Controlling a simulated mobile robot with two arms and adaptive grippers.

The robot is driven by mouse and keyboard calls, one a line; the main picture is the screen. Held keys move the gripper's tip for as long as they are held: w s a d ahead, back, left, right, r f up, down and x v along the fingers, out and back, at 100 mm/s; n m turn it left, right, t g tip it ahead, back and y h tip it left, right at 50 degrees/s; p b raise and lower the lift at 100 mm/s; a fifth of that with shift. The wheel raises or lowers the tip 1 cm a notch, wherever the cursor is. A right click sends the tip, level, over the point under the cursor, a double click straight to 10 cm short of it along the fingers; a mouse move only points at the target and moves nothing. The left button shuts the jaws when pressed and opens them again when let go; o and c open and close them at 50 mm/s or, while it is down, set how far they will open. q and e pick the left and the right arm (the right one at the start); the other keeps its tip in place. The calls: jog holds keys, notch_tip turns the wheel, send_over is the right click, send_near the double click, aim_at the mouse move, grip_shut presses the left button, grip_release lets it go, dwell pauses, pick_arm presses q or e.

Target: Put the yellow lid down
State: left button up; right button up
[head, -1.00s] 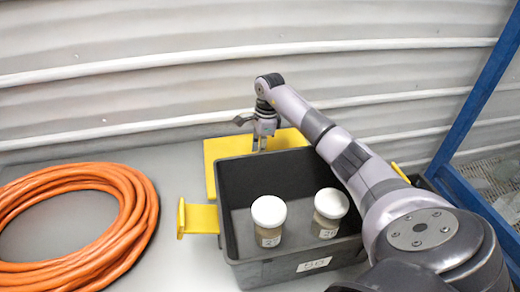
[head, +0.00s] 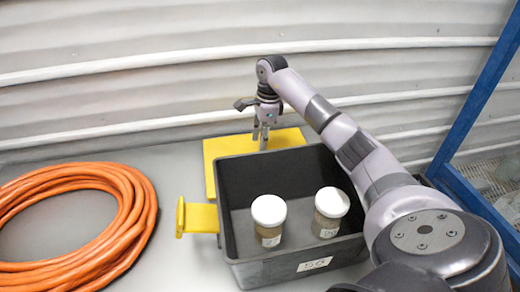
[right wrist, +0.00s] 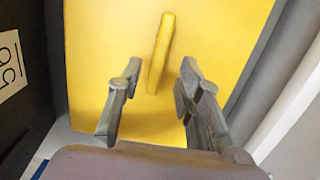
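The yellow lid (head: 222,158) lies on the table behind the black bin, close to the corrugated wall. The bin hides part of its front edge in the head view. In the right wrist view the lid (right wrist: 95,45) fills the middle, with its raised bar handle (right wrist: 160,52). My right gripper (head: 261,143) is over the lid, pointing down. In the wrist view its two fingers (right wrist: 160,80) stand apart, one on each side of the handle, with gaps between; nothing is gripped. My left gripper is not in view.
The black bin (head: 262,272) is open and holds two white-capped jars (head: 268,211) (head: 331,203). A yellow handle (head: 199,218) sticks out from its left side. A coiled orange hose (head: 143,215) lies at left. A blue frame post (head: 468,110) stands at right.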

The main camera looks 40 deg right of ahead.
notch_tip(320, 180, up, 8)
jog(key=b, duration=0.1)
jog(key=shift+s+d, duration=0.2)
jog(key=shift+d, duration=0.2)
jog(key=shift+f, duration=0.1)
